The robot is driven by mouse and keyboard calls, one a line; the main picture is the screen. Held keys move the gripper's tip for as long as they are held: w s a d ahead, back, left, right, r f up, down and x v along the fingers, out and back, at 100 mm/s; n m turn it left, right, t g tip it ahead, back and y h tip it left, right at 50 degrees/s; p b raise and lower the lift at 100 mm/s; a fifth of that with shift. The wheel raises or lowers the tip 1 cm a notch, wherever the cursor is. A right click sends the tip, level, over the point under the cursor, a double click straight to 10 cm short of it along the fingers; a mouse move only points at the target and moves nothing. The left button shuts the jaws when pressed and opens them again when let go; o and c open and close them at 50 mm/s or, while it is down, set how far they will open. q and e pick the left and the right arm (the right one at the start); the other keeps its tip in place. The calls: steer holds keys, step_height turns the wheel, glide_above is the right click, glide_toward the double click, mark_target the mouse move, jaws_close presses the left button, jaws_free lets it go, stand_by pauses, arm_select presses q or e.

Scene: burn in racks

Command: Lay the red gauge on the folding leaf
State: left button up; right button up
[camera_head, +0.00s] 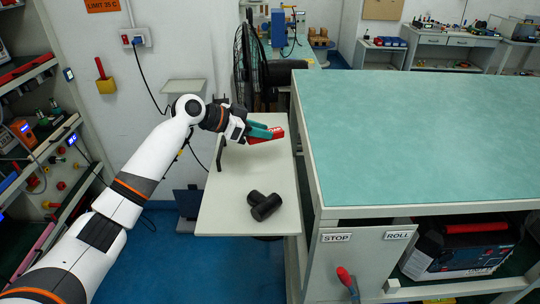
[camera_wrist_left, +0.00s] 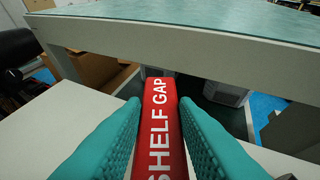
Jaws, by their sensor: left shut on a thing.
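My left gripper (camera_head: 264,131), with teal fingers, is shut on the red gauge (camera_head: 270,138). In the left wrist view the gauge (camera_wrist_left: 158,125) is a red bar with white lettering "SHELF GAP", pointing away between both fingers. The folding leaf (camera_head: 232,185) is the pale panel along the left side of the green-topped bench. It looks raised and level. The gauge is over the leaf's far half, close to the bench edge; I cannot tell how high above the leaf it is. My right gripper is in neither view.
The green-topped bench (camera_head: 420,120) borders the leaf on the right. A black fan (camera_head: 250,65) stands beyond the leaf. The leaf's middle and near left are bare. Loaded shelves (camera_head: 40,150) stand at left.

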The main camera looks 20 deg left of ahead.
arm_select(q)
steer(key=p, duration=0.2)
glide_above(260, 169)
steer(key=f, duration=0.4)
steer(key=shift+s+f, duration=0.15)
steer(key=shift+s, duration=0.1)
steer(key=f, duration=0.3)
steer(key=f+p, duration=0.1)
steer(key=shift+w+f, duration=0.2)
steer(key=shift+w, duration=0.2)
steer(key=shift+s+f, duration=0.1)
steer(key=shift+f, duration=0.15)
steer(key=shift+s, duration=0.15)
steer(key=o, duration=1)
steer(key=b+v, duration=0.3)
steer(key=v, duration=0.7)
steer(key=shift+s+a, duration=0.15)
steer(key=shift+a, duration=0.2)
steer(key=shift+s+a+r+b, duration=0.3)
steer(key=shift+s+a+r, duration=0.05)
steer(key=shift+r, duration=0.15)
